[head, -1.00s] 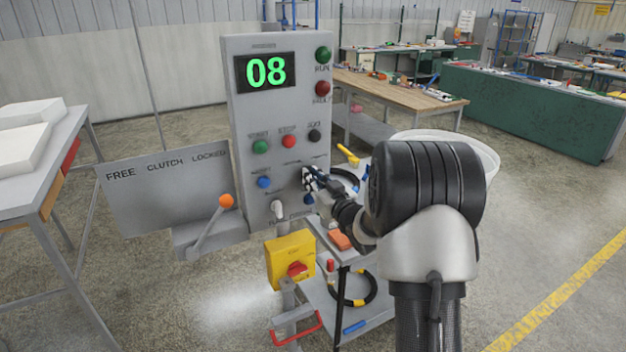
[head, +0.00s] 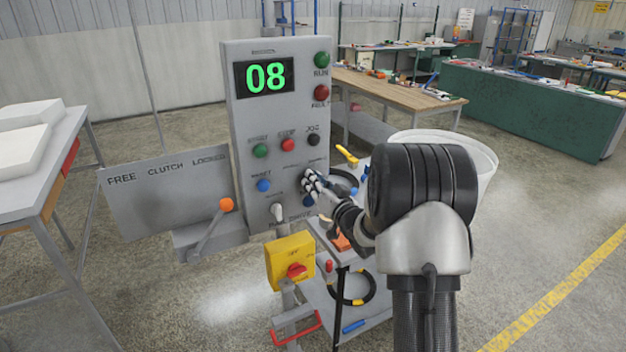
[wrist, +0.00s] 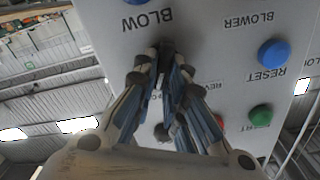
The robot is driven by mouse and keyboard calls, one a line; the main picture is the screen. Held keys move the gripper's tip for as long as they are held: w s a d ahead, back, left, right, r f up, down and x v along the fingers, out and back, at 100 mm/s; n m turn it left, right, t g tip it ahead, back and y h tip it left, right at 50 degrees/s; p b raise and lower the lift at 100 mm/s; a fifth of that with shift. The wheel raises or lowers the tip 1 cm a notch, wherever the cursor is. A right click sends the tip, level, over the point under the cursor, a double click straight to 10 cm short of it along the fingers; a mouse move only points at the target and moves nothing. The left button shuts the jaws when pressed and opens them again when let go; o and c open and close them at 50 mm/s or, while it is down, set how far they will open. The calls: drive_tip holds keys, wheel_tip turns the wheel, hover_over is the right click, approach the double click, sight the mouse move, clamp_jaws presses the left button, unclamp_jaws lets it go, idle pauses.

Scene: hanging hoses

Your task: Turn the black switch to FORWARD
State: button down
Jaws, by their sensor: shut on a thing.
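The grey control panel (head: 240,150) stands upright in front of me, with a green "08" display at its top. My gripper (head: 310,178) is at the right side of the panel's lower half. In the wrist view my gripper (wrist: 167,62) points at the panel face, its two fingers closed in on a small dark knob, the black switch (wrist: 166,46). Only a little of the switch shows between the fingertips. The fingers hide most of the lettering around it; "REV" is partly readable. I cannot tell which position the switch points to.
A blue RESET button (wrist: 273,54) and another blue button (wrist: 136,2) sit near the fingers. The black JOG button (head: 313,140) is above. An orange-tipped lever (head: 226,205) stands left; a yellow switch box (head: 290,260) and a cart are below.

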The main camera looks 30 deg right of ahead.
drive_tip(key=shift+d+f+m+p, duration=0.15)
drive_tip(key=shift+m+p, duration=0.5)
drive_tip(key=shift+m, duration=1.25)
drive_tip(key=c, duration=1.6)
unclamp_jaws()
drive_tip(key=shift+c, duration=0.2)
drive_tip(key=s, duration=1.2)
drive_tip(key=shift+d, duration=0.25)
